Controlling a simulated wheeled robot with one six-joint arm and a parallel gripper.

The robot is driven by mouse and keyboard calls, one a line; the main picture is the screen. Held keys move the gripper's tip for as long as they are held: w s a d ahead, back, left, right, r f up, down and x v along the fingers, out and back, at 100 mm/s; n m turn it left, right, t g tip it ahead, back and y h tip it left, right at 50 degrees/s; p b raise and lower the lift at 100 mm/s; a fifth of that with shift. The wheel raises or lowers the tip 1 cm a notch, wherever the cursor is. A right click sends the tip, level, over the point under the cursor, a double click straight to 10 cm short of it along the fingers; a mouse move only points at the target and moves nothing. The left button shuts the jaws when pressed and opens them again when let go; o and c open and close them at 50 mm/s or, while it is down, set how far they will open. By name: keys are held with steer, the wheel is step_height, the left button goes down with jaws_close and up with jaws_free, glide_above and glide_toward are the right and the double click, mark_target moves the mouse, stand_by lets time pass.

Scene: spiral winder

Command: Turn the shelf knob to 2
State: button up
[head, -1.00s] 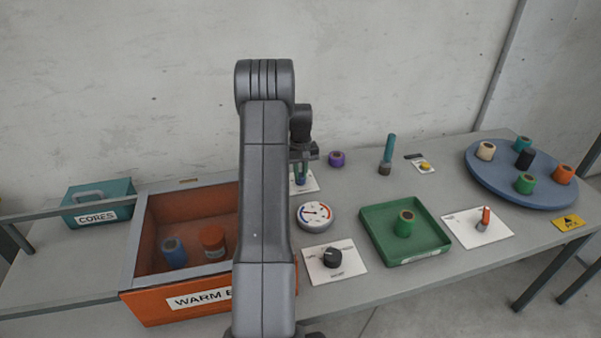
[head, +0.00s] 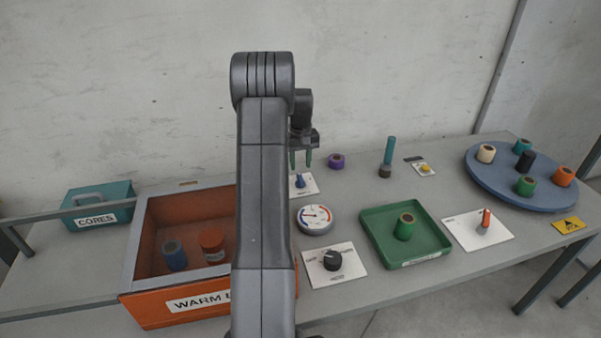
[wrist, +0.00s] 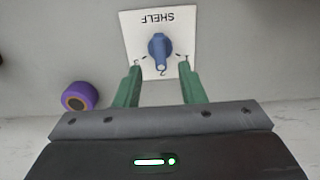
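The shelf knob is a blue knob (head: 300,181) on a white plate (head: 306,190) behind the round gauge. In the wrist view the knob (wrist: 158,46) sits on the plate marked SHELF (wrist: 180,37), seen upside down, and its pointer end is toward the 2. Marks stand to either side, partly beside my fingertips. My gripper (head: 300,161) is open and empty above the knob. Its two green fingers (wrist: 160,66) are spread on either side of the knob in the wrist view, apart from it.
A purple core (head: 336,161) stands right of the plate. The gauge (head: 315,219) and a black knob on a plate (head: 333,260) are nearer the front. A green tray (head: 438,243) is at right, the orange warm box (head: 170,305) at left.

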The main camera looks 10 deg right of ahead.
mark_target(300, 177)
step_height(300, 177, up, 8)
steer(key=shift+r, duration=0.15)
stand_by(0.4)
step_height(300, 177, down, 14)
steer(key=shift+r, duration=0.1)
stand_by(0.4)
